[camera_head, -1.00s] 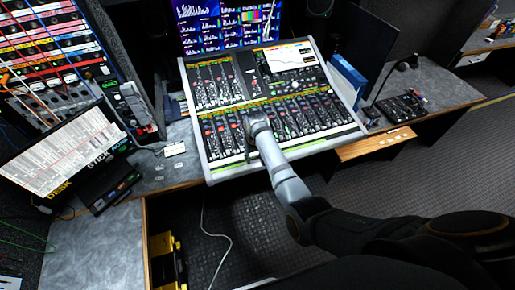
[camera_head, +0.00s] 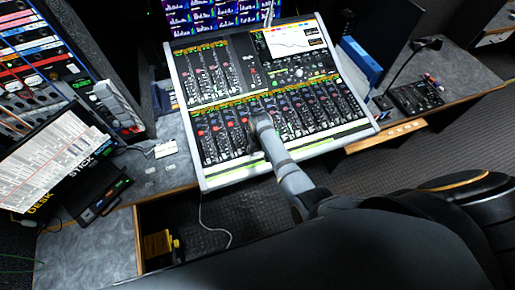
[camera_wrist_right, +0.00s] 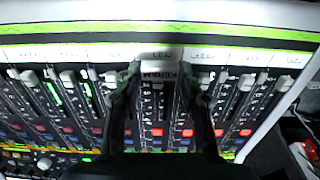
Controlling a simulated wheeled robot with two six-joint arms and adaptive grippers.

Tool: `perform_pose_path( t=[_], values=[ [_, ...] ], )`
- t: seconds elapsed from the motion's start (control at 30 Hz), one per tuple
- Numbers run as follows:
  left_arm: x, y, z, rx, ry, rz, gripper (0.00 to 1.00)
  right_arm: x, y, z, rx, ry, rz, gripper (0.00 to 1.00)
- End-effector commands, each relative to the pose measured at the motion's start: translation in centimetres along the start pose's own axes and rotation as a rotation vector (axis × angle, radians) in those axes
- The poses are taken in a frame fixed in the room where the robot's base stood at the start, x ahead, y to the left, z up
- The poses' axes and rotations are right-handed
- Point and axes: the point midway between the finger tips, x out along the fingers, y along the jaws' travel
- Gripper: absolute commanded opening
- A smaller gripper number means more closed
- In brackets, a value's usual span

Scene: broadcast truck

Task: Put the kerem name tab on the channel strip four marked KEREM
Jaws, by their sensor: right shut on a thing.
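The kerem name tab (camera_wrist_right: 160,69) is a small white piece with dark lettering. In the right wrist view it sits between the two fingertips of my right gripper (camera_wrist_right: 158,86), which is shut on it. It is over the fader area, at the edge of the white label strip (camera_wrist_right: 100,52) with handwritten names. I cannot tell whether it touches the surface. In the head view my right gripper (camera_head: 259,122) is over the lower fader bank of the mixing console (camera_head: 205,185), and hides the tab. The KEREM strip mark is not readable. My left gripper is not in view.
A wooden ledge (camera_head: 375,144) with small pale pieces is right of the console. A blue binder (camera_head: 360,62) and a black keypad (camera_head: 415,97) are at right. Fader caps crowd around the fingers.

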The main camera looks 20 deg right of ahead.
Motion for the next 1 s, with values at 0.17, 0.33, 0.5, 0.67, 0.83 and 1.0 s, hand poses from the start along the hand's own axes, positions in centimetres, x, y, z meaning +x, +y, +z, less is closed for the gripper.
perform_pose_path(
  t=[0.17,0.33,0.5,0.67,0.83,1.0],
  values=[
    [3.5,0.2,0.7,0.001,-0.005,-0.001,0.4,3.6,-0.3,0.9,0.0,-0.001,0.0,0.21],
    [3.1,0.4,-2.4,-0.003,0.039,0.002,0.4,3.3,-0.3,0.9,0.0,0.0,0.001,0.14],
    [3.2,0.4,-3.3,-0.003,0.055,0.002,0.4,3.5,-0.3,0.9,0.0,0.0,0.0,0.14],
    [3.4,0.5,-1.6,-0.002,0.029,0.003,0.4,3.8,-0.3,0.9,0.0,0.001,0.0,0.41],
    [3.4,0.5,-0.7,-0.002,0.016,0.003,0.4,3.8,-0.3,0.9,0.0,0.001,0.0,0.61],
    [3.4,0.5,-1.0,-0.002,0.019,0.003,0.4,3.8,-0.3,0.9,0.0,0.0,0.0,0.61]
  ],
)
